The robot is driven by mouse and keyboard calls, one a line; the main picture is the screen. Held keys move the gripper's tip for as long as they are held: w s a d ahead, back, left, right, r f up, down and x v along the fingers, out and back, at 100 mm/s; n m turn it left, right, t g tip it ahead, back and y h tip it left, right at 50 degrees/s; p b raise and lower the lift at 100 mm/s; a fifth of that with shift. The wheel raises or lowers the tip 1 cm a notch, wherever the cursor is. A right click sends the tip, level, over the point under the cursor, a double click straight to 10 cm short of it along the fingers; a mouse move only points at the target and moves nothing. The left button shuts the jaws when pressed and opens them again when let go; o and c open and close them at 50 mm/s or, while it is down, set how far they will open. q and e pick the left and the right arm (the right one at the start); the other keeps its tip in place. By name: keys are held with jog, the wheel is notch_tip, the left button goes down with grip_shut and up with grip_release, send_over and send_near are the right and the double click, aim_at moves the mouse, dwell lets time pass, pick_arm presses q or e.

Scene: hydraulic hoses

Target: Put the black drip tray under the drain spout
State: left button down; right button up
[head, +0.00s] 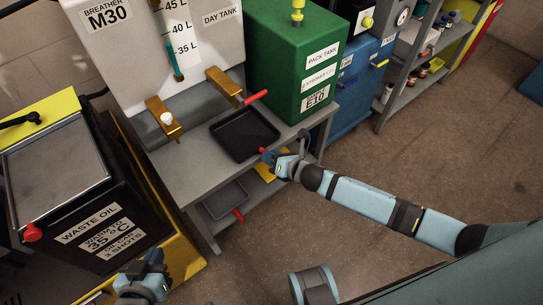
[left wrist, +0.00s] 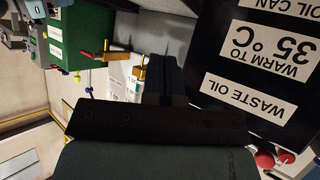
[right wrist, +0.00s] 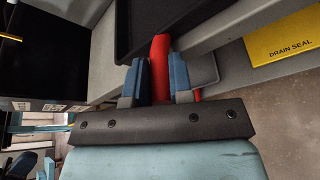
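The black drip tray (head: 245,135) lies on the grey bench, in front of and below the right brass spout (head: 224,84), which has a red lever. A left brass spout (head: 164,119) has a white knob on it. My right gripper (head: 271,158) is at the tray's front edge. In the right wrist view its fingers (right wrist: 155,82) are closed on both sides of the tray's red handle (right wrist: 160,62). My left gripper (head: 146,268) is beside the waste oil box, away from the tray. In the left wrist view its fingers (left wrist: 165,75) are together and empty.
A grey tray (head: 226,200) with a red handle lies on the lower shelf, near a yellow drain seal label (right wrist: 285,45). The waste oil box (head: 75,190) stands left. The bench front (head: 185,175) is clear.

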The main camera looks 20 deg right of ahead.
jog(key=o, duration=0.4)
jog(key=shift+r, duration=0.15)
pick_arm(q)
jog(key=shift+s+a+p, duration=0.1)
jog(key=shift+a+p, duration=0.15)
jog(key=shift+p, duration=0.75)
pick_arm(e)
jog(key=v, duration=1.2)
pick_arm(q)
jog(key=shift+r, duration=0.1)
